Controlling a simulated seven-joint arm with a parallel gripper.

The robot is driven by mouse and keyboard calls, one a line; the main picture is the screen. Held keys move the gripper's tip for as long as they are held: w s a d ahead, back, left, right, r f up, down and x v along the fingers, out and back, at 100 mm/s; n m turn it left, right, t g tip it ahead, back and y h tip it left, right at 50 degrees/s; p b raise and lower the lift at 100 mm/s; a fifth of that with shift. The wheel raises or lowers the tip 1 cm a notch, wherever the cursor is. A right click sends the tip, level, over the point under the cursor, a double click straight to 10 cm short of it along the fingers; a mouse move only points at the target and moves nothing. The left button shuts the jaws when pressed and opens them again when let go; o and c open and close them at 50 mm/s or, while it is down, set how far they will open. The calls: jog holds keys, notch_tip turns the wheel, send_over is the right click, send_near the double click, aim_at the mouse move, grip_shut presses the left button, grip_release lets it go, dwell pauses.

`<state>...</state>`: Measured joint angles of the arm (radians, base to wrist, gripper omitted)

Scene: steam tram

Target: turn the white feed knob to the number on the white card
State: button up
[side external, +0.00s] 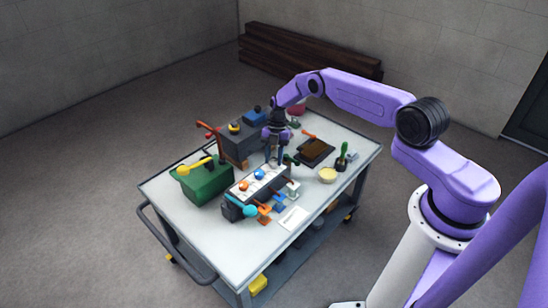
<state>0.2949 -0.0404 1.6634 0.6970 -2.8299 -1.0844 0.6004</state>
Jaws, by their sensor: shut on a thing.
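My gripper (274,160) points down over the far end of a dark box with a pale top panel (266,181). Its jaws are shut on a small pale thing at that end, which appears to be the white feed knob (273,163). The fingers mostly hide the knob, so its pointer and setting cannot be read. A blue knob (258,174) and an orange knob (243,185) stand in line with it on the panel. A white card (293,218) lies on the table in front of the box; its marking is too small to read.
A green box (205,185) with a yellow handle stands left of the panel, a dark grey box (241,145) behind it. Orange and teal parts (264,210) stick out in front. A yellow bowl (327,175) and potted cactus (342,158) stand right. The trolley top (265,245) is clear at the front.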

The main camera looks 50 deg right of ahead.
jog(key=shift+a, duration=0.1)
jog(key=o, duration=1)
jog(key=shift+o, duration=0.2)
jog(key=v, duration=1.7)
jog(key=shift+r, duration=0.15)
